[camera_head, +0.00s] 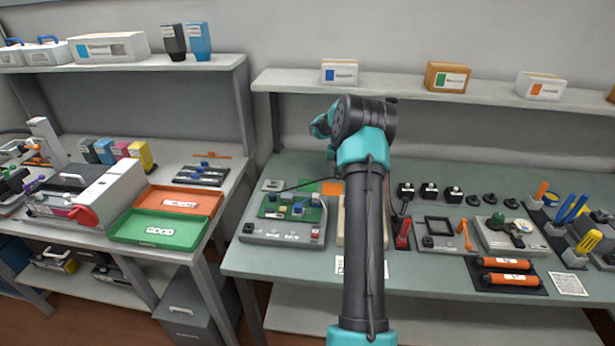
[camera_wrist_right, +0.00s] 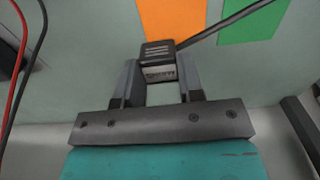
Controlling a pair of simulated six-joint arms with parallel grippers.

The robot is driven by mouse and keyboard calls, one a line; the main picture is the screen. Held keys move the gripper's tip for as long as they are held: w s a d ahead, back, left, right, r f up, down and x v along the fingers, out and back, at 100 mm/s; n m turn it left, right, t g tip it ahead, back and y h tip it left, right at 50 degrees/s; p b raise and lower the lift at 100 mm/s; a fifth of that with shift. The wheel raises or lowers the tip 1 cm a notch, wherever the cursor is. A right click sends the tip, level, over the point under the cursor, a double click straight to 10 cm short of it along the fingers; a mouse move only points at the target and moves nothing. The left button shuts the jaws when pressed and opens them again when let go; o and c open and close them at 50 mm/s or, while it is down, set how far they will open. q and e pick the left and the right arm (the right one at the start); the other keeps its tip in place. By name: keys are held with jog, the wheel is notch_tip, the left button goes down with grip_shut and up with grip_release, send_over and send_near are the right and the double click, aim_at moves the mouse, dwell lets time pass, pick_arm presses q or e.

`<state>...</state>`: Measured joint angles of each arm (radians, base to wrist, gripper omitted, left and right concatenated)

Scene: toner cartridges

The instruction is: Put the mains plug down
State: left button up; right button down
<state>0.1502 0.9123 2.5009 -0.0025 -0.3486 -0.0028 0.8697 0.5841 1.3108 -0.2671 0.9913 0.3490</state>
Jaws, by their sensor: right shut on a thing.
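The mains plug (camera_wrist_right: 158,60) is a small black block with a pale label face and a dark cable (camera_wrist_right: 225,22) running off to the upper right in the right wrist view. My right gripper (camera_wrist_right: 160,80) is shut on it, one finger on each side. An orange patch (camera_wrist_right: 172,18) and a green patch (camera_wrist_right: 252,22) lie just beyond it. How high the plug is above the bench cannot be told. In the head view my right arm hides the plug and the gripper tips; the orange patch (camera_head: 332,188) shows beside the arm. My left gripper is not in view.
A grey test unit with a green board (camera_head: 285,235) stands left of my right arm. Red and black leads (camera_wrist_right: 22,60) show at the wrist view's left edge. A red-handled item (camera_head: 403,233) and a black frame (camera_head: 438,226) lie right of the arm. A shelf (camera_head: 400,88) runs above.

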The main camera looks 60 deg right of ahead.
jog(key=w+a, duration=0.1)
jog(key=w, duration=0.2)
jog(key=w+a, duration=0.2)
jog(key=w, duration=0.2)
jog(key=w+a, duration=0.2)
jog(key=w, duration=0.1)
jog(key=shift+w+a, duration=0.2)
jog(key=shift+w, duration=0.15)
jog(key=shift+f, duration=1.8)
jog(key=c, duration=0.7)
grip_release()
jog(key=shift+f, duration=0.1)
jog(key=shift+c, duration=0.2)
notch_tip(320, 180, up, 8)
